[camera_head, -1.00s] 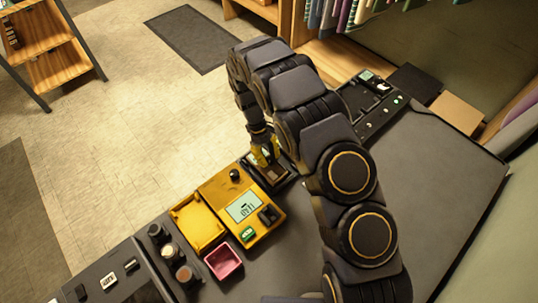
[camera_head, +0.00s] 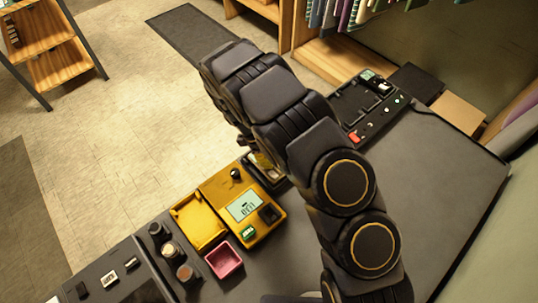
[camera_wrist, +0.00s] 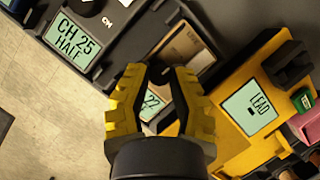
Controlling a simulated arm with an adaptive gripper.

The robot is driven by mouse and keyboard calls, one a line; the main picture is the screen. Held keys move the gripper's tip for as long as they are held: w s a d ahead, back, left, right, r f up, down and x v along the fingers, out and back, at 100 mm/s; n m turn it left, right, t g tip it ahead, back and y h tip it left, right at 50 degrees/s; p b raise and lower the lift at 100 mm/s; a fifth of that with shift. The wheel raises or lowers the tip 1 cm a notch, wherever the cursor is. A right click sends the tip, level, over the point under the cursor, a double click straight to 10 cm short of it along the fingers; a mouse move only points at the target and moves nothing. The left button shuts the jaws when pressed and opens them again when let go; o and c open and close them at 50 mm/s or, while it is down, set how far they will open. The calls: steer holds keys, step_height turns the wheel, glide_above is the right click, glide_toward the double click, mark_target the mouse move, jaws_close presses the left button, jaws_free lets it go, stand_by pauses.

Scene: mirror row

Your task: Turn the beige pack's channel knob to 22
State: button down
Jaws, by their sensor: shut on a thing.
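The beige pack (camera_wrist: 187,50) shows in the wrist view as a tan panel in a dark frame, partly hidden behind my fingers. A small pale display (camera_wrist: 153,103) reading "22" shows between the fingers; the rest of its text is hidden. My gripper (camera_wrist: 159,73) has yellow fingers, shut on a dark thing at their tips, which appears to be the channel knob. The knob is mostly hidden, so its pointer cannot be read. In the head view my arm covers the gripper and most of the beige pack.
A yellow pack (camera_head: 222,190) stands close beside, with a display reading "LEAD" in the wrist view. A dark pack on the other side has a display (camera_wrist: 72,42) reading "CH 25 HALF". A pink tray (camera_head: 223,259) and small round containers (camera_head: 170,250) stand near the yellow pack.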

steer(key=shift+s+f, duration=0.1)
steer(key=shift+f, duration=0.05)
stand_by(0.3)
steer(key=c, duration=0.8)
jaws_free()
steer(key=v, duration=1.2)
steer(key=shift+d, duration=0.15)
